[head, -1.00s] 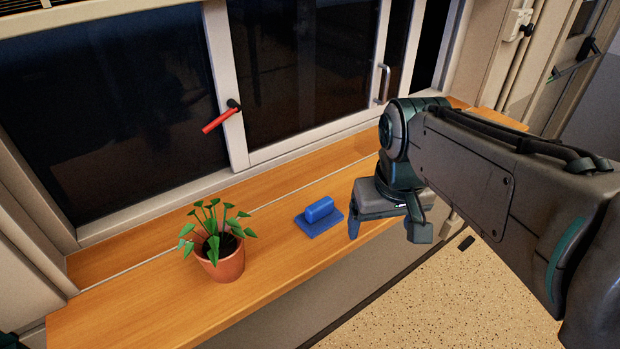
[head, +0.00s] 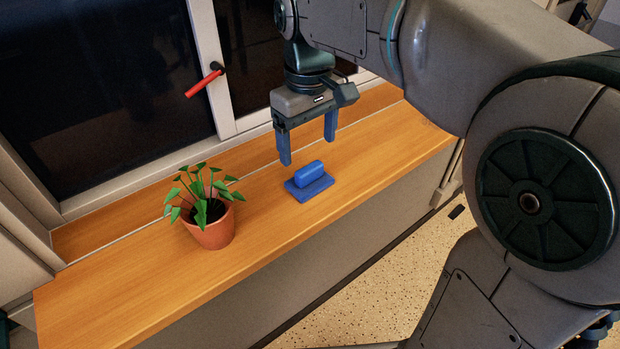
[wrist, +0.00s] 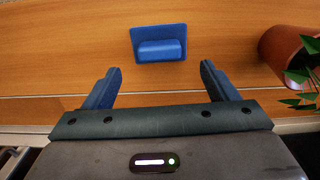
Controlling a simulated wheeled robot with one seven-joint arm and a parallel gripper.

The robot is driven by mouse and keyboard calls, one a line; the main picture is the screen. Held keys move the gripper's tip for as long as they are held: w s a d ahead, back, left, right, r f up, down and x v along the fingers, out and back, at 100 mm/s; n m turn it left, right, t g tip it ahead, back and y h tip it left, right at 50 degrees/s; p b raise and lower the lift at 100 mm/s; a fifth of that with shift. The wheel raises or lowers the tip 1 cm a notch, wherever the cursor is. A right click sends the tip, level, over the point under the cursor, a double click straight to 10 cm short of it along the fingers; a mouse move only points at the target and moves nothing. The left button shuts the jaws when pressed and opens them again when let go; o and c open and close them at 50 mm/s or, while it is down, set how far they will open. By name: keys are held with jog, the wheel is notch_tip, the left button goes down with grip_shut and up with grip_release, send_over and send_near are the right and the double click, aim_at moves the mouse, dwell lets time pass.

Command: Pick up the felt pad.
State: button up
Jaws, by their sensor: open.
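The felt pad (head: 309,184) is a blue flat base with a rounded blue grip on top. It lies on the wooden sill counter, right of the potted plant. In the wrist view the pad (wrist: 159,43) lies beyond the fingertips, between their lines, with its grip running across the gap. My gripper (head: 308,152) hangs above the counter over the pad's far side, fingers pointing down. It is open and empty, and its blue fingers (wrist: 160,72) are apart from the pad.
A potted plant (head: 212,228) in a terracotta pot stands left of the pad, and it also shows at the right of the wrist view (wrist: 285,55). The window with a red handle (head: 204,84) is behind. The wooden counter (head: 150,290) is otherwise clear near the pad.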

aim_at(309, 167)
jog(key=shift+f, duration=3.5)
jog(key=c, duration=1.1)
